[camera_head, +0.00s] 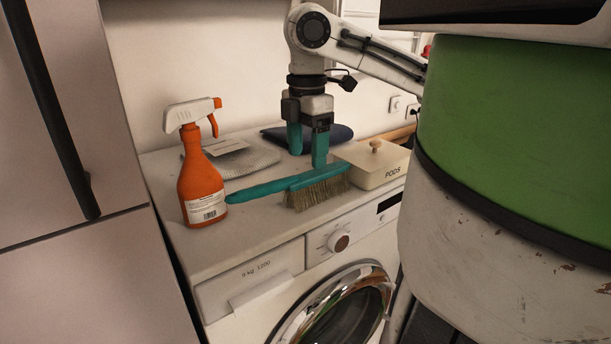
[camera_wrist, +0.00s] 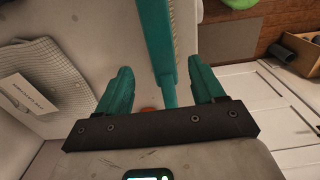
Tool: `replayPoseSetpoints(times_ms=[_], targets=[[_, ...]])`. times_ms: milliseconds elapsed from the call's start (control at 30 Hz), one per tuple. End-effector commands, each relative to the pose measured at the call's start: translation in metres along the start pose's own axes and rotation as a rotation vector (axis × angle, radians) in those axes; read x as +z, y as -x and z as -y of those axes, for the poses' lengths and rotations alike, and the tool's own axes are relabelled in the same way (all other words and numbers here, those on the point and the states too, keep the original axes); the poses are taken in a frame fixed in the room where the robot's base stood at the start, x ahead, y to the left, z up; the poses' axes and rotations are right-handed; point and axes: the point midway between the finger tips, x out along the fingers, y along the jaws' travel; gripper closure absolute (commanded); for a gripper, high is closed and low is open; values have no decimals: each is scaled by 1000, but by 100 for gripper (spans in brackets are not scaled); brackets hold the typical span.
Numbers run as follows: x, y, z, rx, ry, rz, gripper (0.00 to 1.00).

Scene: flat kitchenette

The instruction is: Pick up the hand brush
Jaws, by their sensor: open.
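The hand brush (camera_head: 275,186) has a teal handle and pale bristles. It lies across the front of the washing machine top, handle to the left, bristles at the front edge. My gripper (camera_head: 307,160) points down above the bristle end, with its teal fingers apart. In the wrist view the brush (camera_wrist: 156,35) runs between the fingers of my gripper (camera_wrist: 160,65), closer to the right finger. Nothing is held.
An orange spray bottle (camera_head: 201,180) stands left of the handle end. A cream PODS box (camera_head: 375,166) stands just right of the bristles. A grey cloth with a card (camera_head: 228,147) and a dark blue folded item (camera_head: 341,134) lie behind. The washing machine (camera_head: 235,250) front drops away below.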

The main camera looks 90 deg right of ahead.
Motion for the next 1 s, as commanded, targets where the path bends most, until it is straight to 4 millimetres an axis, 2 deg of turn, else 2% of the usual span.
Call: replayPoseSetpoints(times_ms=[233, 533, 833, 1000], targets=[[0, -17, 1, 0, 2, 0, 32], [2, -56, 2, 0, 1, -1, 32], [1, -61, 2, 1, 2, -1, 32], [1, -61, 2, 1, 2, -1, 48]])
